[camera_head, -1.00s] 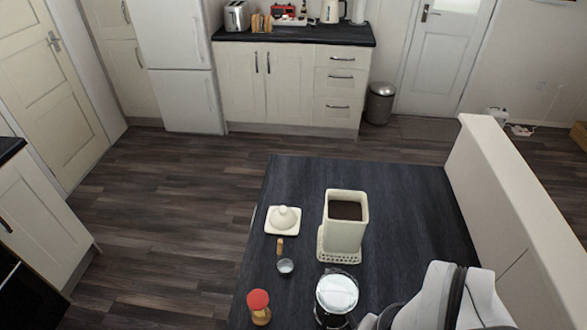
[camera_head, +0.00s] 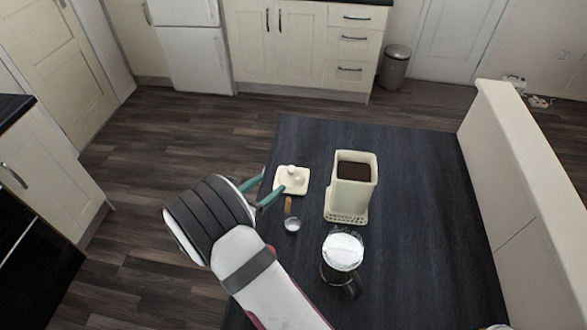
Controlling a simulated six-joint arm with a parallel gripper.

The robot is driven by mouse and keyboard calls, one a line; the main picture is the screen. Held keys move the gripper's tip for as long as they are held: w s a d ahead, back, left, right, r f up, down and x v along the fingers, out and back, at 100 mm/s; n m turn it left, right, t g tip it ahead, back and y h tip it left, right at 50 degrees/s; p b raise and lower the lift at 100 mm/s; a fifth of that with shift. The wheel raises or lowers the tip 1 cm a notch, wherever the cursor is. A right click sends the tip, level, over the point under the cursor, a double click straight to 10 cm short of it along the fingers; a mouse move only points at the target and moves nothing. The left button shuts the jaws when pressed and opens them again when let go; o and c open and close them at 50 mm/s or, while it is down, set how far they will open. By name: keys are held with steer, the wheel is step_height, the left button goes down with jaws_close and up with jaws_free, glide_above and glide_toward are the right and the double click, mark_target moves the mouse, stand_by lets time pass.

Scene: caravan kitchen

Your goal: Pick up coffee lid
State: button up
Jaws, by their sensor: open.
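The coffee lid (camera_head: 293,176) is a cream square lid with a round knob. It lies on the dark table, left of the open cream coffee canister (camera_head: 353,188), which holds dark brown coffee. My gripper (camera_head: 270,189) has teal fingers and is open at the lid's left side. One finger reaches over or beside the lid's left edge; I cannot tell whether it touches. Nothing is seen held between the fingers.
A scoop (camera_head: 292,223) with a wooden handle lies just below the lid. A glass coffee press (camera_head: 343,254) with a white top stands nearer. A cream partition (camera_head: 525,165) borders the table (camera_head: 418,230) on the right. The table's right side is clear.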

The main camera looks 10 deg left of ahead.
mark_target(291, 169)
steer(key=x, duration=1.2)
steer(key=shift+d+f, duration=0.2)
steer(key=shift+f, duration=0.05)
jaws_close()
